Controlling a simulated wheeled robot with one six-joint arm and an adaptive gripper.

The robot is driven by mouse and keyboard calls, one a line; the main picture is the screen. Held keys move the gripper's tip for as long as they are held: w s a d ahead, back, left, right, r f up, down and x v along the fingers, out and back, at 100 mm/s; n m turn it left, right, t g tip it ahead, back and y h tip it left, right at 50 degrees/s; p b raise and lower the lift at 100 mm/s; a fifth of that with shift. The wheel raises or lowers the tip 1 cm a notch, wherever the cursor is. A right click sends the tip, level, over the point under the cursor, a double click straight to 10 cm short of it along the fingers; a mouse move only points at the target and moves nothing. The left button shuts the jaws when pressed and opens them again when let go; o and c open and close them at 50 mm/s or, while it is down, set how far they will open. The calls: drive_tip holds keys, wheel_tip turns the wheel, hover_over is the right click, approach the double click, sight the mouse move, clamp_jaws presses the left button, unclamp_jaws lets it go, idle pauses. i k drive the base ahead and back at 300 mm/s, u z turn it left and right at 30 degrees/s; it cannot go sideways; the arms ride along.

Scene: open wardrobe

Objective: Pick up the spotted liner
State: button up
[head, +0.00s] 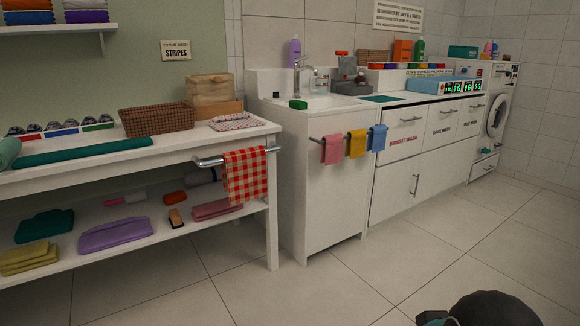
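A folded pale cloth with a reddish pattern (235,122) lies flat on the right end of the white table's top (185,152). It looks like the spotted liner, but its pattern is too small to be sure. It lies in front of the wooden boxes, to the right of the wicker basket. Nothing covers it. Dark rounded parts of my arm show at the bottom right, far from the cloth. My gripper's fingers are not visible.
A wicker basket (157,119) and stacked wooden boxes (215,95) stand near the cloth. A red checked cloth (246,176) hangs on a rail (210,162) jutting from the table front. A sink cabinet (322,193) stands right. The floor (310,285) in front is clear.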

sight(231, 122)
drive_tip(key=i, duration=2.3)
drive_tip(key=z, duration=1.1)
drive_tip(key=i, duration=0.5)
drive_tip(key=u, duration=2.3)
